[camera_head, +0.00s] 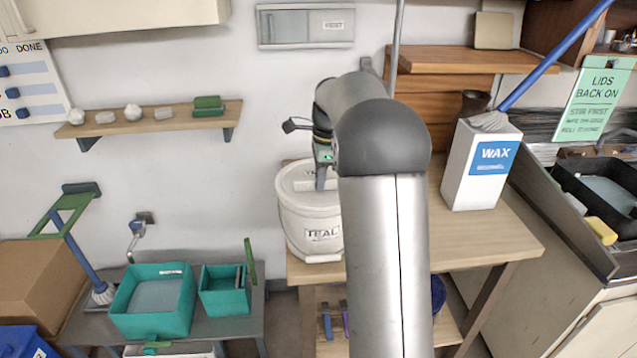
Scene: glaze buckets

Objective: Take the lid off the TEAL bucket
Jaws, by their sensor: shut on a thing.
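The white bucket labelled TEAL (322,235) stands upright on the wooden table, partly hidden behind my arm. Its white lid (293,180) sits at the top of the bucket; no gap shows along the visible left side. My gripper (321,182) points down at the middle of the lid and is shut on it, seemingly at its top. The fingertips are small, and my arm hides the right part of the lid and bucket.
A white WAX box (481,165) stands to the right on the wooden table (485,240), with a blue-handled brush leaning on it. A shelf (150,120) with small objects hangs left. Teal bins (152,300) stand lower left.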

